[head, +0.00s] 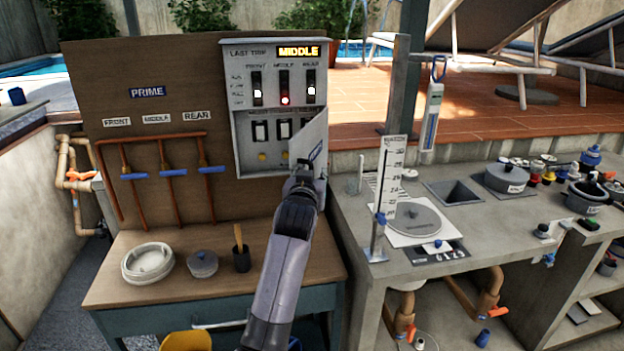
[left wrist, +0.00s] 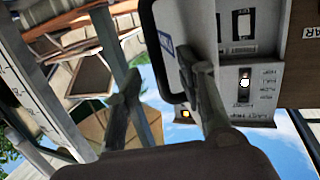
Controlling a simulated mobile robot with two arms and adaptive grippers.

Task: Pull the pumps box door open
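The pumps box (head: 241,135) is a grey panel on the brown board, with lit switches and a display reading MIDDLE. Its small lower door (head: 314,145), with a blue label, stands ajar at an angle, showing several switches behind it. My left gripper (head: 303,168) is at the door's lower part. My right gripper is not in view.
A wooden table (head: 120,285) below holds a white round dish (head: 147,263), a grey lidded pot (head: 202,264) and a dark cup (head: 241,258). Copper pipes with blue valves (head: 172,172) are left of the box. A concrete counter (head: 470,235) with a gauge stands right.

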